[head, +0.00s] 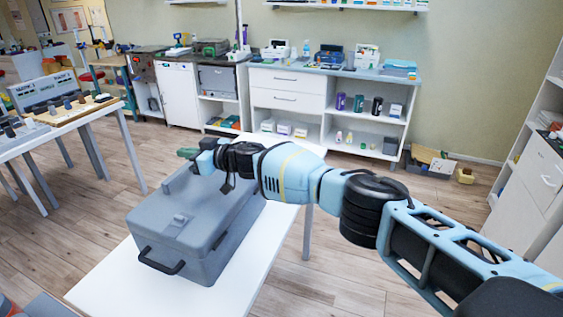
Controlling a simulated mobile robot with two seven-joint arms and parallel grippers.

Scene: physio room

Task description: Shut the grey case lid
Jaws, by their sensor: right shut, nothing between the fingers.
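The grey case (205,262) stands on a white table (110,287), with a dark handle (161,264) on its near side. Its grey lid (165,213) lies down over the body, and no clear gap shows along the near edge. I cannot tell whether it is fully seated at the far side, where my arm hides part of it. My right gripper (187,154) is shut and empty, above the far end of the lid. I cannot tell whether it touches the lid. My left gripper is out of view.
A second table (70,116) with small items on a board stands at the left. White cabinets and shelves (288,90) line the back wall, and another shelf unit (532,165) stands at the right. Wooden floor (310,265) is clear right of the case table.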

